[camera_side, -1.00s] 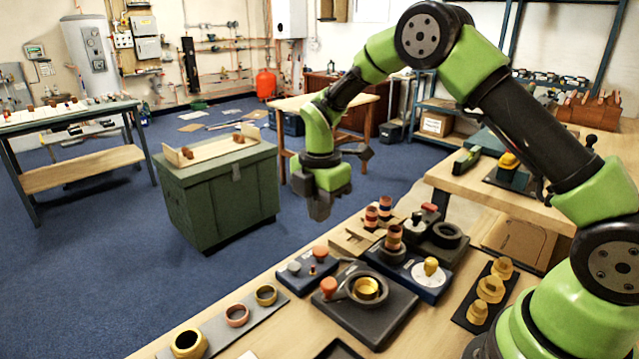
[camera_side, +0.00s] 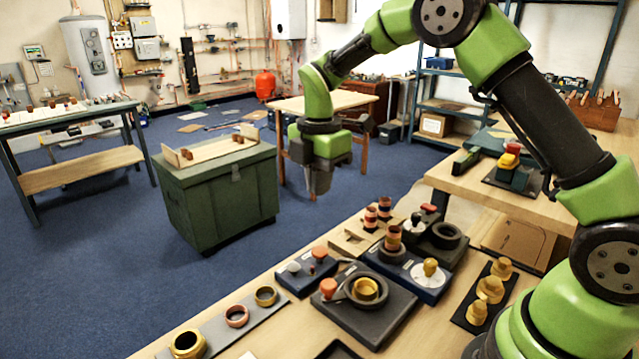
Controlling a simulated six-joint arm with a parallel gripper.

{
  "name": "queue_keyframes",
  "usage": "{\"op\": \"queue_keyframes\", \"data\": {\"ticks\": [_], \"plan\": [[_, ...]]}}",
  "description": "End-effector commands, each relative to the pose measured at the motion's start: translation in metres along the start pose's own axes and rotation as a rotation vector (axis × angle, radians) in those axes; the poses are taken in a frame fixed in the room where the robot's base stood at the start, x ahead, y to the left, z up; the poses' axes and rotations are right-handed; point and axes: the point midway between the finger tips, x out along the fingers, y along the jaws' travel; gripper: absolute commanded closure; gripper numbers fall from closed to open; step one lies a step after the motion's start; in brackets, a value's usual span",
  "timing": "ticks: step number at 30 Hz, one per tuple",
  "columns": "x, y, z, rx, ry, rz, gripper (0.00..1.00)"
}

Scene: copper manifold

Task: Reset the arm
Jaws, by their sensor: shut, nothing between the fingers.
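My gripper (camera_side: 319,183) hangs from my green and black arm, fingers pointing down. It is shut and empty, in the air above and behind the workbench's far edge. The workbench (camera_side: 262,330) lies below, with fittings and fixtures on it. None of these touches my gripper. In the picture, the green chest stands to the left of the gripper and the bench fixtures lie below and right of it.
A dark fixture (camera_side: 398,325) holds a brass ring, and a blue fixture (camera_side: 432,290) stands behind it. A grey strip (camera_side: 215,334) carries several rings at the front left. Brass fittings (camera_side: 490,289) stand at right. A green chest (camera_side: 220,207) is beyond the bench.

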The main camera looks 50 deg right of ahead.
Motion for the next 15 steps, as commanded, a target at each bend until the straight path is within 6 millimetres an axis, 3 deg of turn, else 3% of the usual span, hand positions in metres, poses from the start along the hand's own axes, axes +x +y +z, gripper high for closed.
{"op": "queue_keyframes", "data": {"ticks": [4,8,15], "plan": [[-0.016,-0.005,-0.002,0.072,0.008,0.028,1.0],[-0.053,-0.025,-0.006,0.28,0.041,0.096,1.0],[-0.12,-0.09,-0.018,0.815,0.187,0.227,1.0]]}}
